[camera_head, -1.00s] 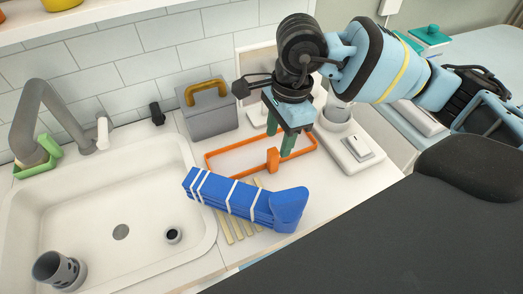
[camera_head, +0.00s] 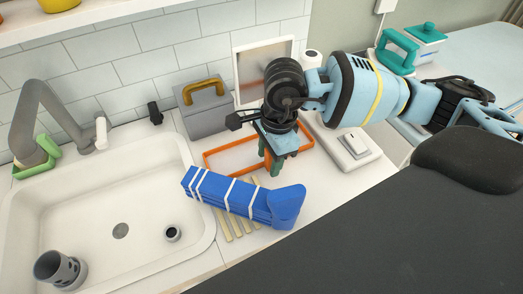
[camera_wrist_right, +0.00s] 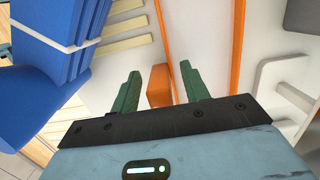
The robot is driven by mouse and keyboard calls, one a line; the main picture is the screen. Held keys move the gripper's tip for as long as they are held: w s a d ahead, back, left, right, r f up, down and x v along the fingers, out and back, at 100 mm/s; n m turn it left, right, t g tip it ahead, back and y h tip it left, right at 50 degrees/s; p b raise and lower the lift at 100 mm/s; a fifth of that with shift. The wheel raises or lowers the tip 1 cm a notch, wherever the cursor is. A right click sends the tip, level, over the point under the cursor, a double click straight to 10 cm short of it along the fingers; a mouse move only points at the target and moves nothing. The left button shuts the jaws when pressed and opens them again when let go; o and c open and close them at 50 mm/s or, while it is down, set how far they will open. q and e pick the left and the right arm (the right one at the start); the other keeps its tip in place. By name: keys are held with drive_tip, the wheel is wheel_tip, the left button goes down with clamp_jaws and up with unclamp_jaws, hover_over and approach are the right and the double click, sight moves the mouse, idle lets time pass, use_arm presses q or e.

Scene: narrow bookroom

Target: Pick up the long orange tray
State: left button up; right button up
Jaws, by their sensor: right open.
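The long orange tray (camera_head: 207,161) lies on the white counter right of the sink, with an orange rim and pale inside. Its orange grip block (camera_wrist_right: 159,85) sits on the near rim. My right gripper (camera_head: 271,165) is above the near side of the tray, pointing down. In the right wrist view its open green fingers (camera_wrist_right: 160,88) stand on either side of the block, with gaps showing. The arm and gripper hide part of the tray in the head view. My left gripper is not in view.
A blue strapped bundle (camera_head: 240,201) lies over pale slats (camera_head: 233,226) just in front of the tray. A grey box with a yellow handle (camera_head: 205,112) stands behind. A white switch unit (camera_head: 350,147) is to the right, the sink (camera_head: 100,215) to the left.

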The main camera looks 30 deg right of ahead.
clamp_jaws()
wheel_tip(320, 180, up, 10)
drive_tip(key=shift+r, duration=0.1)
idle(0.7)
